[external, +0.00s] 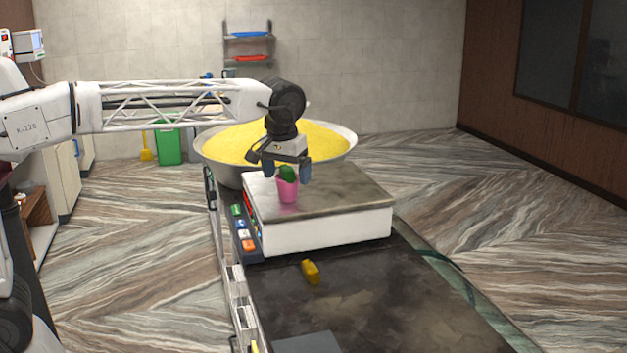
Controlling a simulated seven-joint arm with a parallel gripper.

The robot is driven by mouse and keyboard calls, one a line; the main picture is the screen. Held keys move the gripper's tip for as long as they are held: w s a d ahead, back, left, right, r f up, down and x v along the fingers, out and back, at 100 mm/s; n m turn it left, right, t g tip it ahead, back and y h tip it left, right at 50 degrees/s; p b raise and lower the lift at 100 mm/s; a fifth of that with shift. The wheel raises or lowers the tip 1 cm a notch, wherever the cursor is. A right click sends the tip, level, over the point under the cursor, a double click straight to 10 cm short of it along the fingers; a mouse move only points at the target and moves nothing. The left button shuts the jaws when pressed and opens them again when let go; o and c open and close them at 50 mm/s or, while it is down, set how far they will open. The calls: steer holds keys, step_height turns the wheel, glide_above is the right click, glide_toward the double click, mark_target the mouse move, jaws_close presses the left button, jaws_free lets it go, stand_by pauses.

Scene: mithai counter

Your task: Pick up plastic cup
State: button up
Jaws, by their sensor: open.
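A pink plastic cup (287,190) stands upright on the dark top of a white, box-shaped scale (345,190). A dark green thing (287,173) shows at the cup's mouth; I cannot tell if it sits inside or behind the rim. My gripper (287,169) points down right over the cup. Its blue-tipped fingers are open and spread to the left and right of the cup's top. Whether they touch the cup is too small to tell.
A large metal bowl of yellow grains (345,140) stands just behind the scale. A small yellow object (311,271) lies on the dark counter (370,310) in front. Coloured buttons (243,233) line the scale's left side. The counter's front right is clear.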

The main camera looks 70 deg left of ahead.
steer(key=shift+w+a+f, duration=0.1)
steer(key=shift+f, duration=0.7)
steer(key=c, duration=1)
steer(key=shift+o, duration=0.2)
steer(key=shift+r, duration=1.8)
steer(key=s+d, duration=0.2)
steer(key=s, duration=0.5)
steer(key=s+d+r, duration=0.1)
steer(key=s+d, duration=0.1)
steer(key=s, duration=0.6)
steer(key=shift+s+d+r, duration=0.15)
steer(key=shift+d+r, duration=0.05)
steer(key=shift+d, duration=0.1)
